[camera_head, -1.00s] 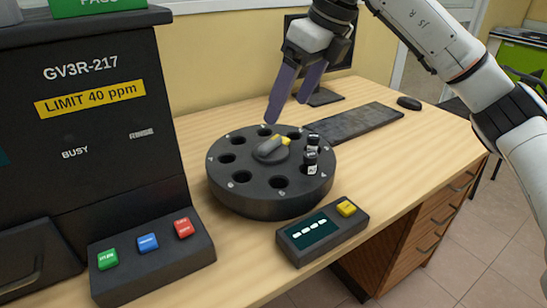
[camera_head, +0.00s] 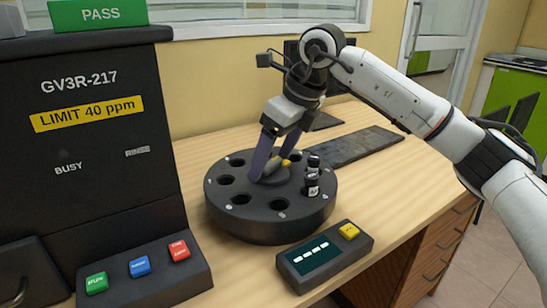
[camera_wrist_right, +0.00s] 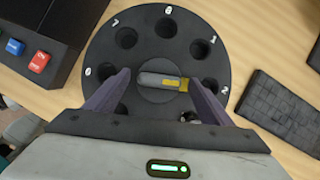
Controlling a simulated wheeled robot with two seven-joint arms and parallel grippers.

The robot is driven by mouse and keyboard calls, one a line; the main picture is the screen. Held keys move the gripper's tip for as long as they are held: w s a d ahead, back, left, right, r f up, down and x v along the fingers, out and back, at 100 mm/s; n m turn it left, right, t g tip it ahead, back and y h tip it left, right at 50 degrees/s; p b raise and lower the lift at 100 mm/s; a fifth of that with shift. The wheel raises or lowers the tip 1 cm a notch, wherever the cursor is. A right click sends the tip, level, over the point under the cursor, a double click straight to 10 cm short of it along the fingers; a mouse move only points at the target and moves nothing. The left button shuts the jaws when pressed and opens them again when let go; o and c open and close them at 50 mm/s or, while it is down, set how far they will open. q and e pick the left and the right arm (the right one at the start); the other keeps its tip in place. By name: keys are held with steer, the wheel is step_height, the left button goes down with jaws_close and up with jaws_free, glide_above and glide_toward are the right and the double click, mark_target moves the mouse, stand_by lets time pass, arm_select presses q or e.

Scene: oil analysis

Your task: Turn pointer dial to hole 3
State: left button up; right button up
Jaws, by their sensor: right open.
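The round black carousel (camera_head: 265,226) stands on the desk with numbered holes around its rim. Its central pointer dial (camera_wrist_right: 158,80) is a grey bar with a yellow tip (camera_wrist_right: 183,85). In the right wrist view the tip points right, toward the hole by label 2 (camera_wrist_right: 224,90); label 3 is not readable. My right gripper (camera_head: 272,164) is down over the dial, open, its purple fingers at either end of the bar; contact is unclear. They partly hide the dial in the head view. My left gripper is not in view.
A display box with a yellow button (camera_head: 348,231) is in front. The analyser (camera_head: 95,150) and button panel (camera_head: 140,280) stand left. A keyboard (camera_head: 350,148) lies behind right.

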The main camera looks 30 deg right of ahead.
steer(key=shift+c, duration=1)
steer(key=c, duration=0.8)
steer(key=shift+c, duration=0.2)
